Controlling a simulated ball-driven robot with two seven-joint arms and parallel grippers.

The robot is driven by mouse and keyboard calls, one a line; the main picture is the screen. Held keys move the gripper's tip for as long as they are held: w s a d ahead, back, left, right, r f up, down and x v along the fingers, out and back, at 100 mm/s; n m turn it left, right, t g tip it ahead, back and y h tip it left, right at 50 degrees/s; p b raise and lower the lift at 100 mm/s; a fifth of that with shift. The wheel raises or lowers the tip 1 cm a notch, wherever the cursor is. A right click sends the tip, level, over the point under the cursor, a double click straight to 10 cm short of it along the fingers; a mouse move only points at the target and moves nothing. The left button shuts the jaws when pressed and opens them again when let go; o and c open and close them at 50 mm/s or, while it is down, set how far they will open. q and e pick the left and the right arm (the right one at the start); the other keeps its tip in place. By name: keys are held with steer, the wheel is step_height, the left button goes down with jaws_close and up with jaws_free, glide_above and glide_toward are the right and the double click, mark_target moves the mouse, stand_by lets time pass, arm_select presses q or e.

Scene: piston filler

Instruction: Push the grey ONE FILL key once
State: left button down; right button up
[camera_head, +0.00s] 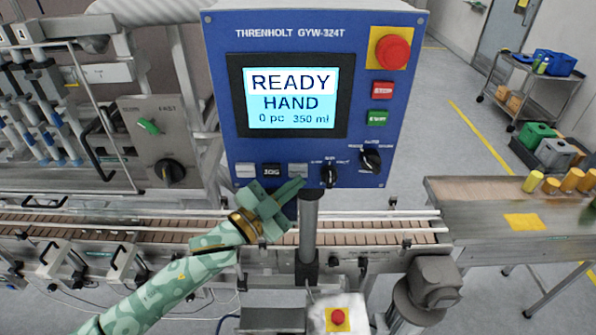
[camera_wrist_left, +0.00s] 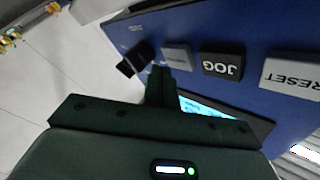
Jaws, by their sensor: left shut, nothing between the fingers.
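The blue control panel (camera_head: 225,100) carries a row of keys under its screen. The grey ONE FILL key (camera_head: 298,170) is the rightmost of the three; its lettering is too small to read. It also shows in the left wrist view (camera_wrist_left: 177,54), beside the black JOG key (camera_wrist_left: 222,65). My left gripper (camera_head: 299,184) is shut and empty, its tip at the lower edge of the grey key. In the left wrist view the shut fingers (camera_wrist_left: 160,74) point at the panel close to this key. I cannot tell whether they touch it. My right gripper is not in view.
Left of JOG is the white RESET key (camera_wrist_left: 292,73). A black knob (camera_head: 330,175) sits just right of the grey key. The screen (camera_head: 291,96) reads READY, HAND, 0 pc, 350 ml. A conveyor (camera_head: 370,239) runs behind the panel's post (camera_head: 309,225).

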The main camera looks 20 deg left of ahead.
arm_select(q)
steer(key=shift+w, duration=0.1)
stand_by(0.6)
steer(key=shift+w+a+r, duration=0.1)
steer(key=shift+w, duration=0.15)
steer(key=shift+w+a+r, duration=0.15)
steer(key=shift+a+r, duration=0.1)
steer(key=shift+r, duration=0.15)
stand_by(1.3)
steer(key=shift+p, duration=0.3)
steer(key=shift+d, duration=0.1)
steer(key=shift+f, duration=0.1)
